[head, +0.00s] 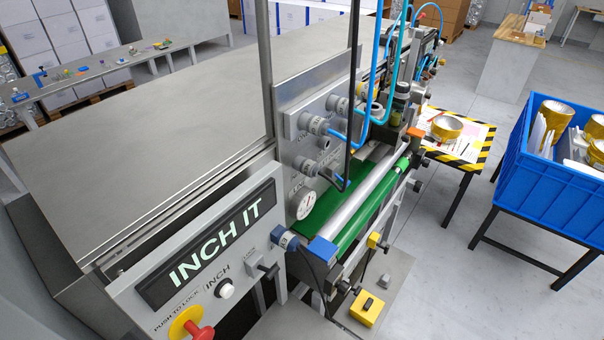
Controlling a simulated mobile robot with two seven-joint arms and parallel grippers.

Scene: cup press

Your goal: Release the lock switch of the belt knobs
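A grey control panel (190,292) fills the lower left. Its dark display (209,248) reads INCH IT. A black switch (265,270) sits at the panel's right end beside a small label that seems to read LOCK; its setting is too small to tell. I cannot tell which are the belt knobs. Neither of my grippers is in view.
A white INCH button (226,290) and a red and yellow push-to-lock button (190,324) are left of the switch. Blue hoses and a black cable hang over the machine. A yellow pedal box (367,309) and a blue crate (555,165) are on the right.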

